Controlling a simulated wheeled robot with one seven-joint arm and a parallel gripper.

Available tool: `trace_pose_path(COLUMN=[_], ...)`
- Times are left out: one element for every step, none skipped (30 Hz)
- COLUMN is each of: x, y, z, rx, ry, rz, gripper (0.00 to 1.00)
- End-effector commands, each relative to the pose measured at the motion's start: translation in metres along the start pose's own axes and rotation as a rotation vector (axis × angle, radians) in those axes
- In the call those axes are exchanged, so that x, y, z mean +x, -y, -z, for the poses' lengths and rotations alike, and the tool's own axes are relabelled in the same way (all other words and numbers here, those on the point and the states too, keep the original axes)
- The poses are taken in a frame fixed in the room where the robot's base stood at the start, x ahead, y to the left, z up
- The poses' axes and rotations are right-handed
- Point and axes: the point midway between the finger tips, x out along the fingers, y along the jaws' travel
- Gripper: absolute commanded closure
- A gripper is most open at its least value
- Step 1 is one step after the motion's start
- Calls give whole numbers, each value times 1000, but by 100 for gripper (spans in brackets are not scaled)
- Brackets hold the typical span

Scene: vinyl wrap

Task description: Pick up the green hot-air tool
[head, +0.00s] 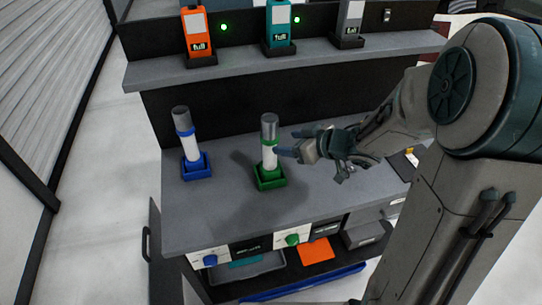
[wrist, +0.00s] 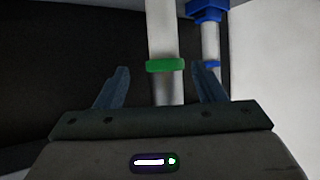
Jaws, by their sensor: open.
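The green hot-air tool (head: 269,150) stands upright in a green holder (head: 269,178) on the grey worktop in the head view. It has a white body, a green ring and a grey top. My gripper (head: 283,143) is just to its right, pointing left at its upper body. In the wrist view my gripper (wrist: 161,84) is open. The tool's white body and green ring (wrist: 165,65) show between and slightly beyond the two fingers. I cannot tell from the pictures whether either finger touches it.
A blue-ringed tool (head: 187,140) stands in a blue holder to the left; it also shows in the wrist view (wrist: 208,42). Orange (head: 196,30), teal (head: 278,25) and grey devices stand on the shelf behind. The worktop (head: 215,215) is clear in front.

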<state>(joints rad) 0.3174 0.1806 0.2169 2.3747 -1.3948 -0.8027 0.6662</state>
Motion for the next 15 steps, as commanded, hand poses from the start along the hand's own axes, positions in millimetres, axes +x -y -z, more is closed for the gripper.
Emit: trace_pose_path(x=[11, 16, 21, 25, 28, 30, 32, 33, 36, 38, 40, 45, 50, 55, 61], y=[1, 0, 0, 0, 0, 0, 0, 0, 0, 0, 1, 2, 3, 4, 6], z=[-2, -1, -2, -2, -1, -1, -1, 0, -1, -2, -3, -5, -7, -9, -11], rx=[1, 0, 0, 1, 0, -1, -1, -1, 0, 0, 1, 1, 1, 2, 1], ry=[1, 0, 1, 0, 0, 0, 0, 0, 0, 0, 1, 1, 1, 1, 1], rz=[4, 3, 2, 1, 1, 1, 0, -1, -1, -1, 0, 0, 0, 2, 2], gripper=[37, 37, 37, 37, 37, 37, 37, 37, 37, 37, 37, 37, 37, 37, 37])
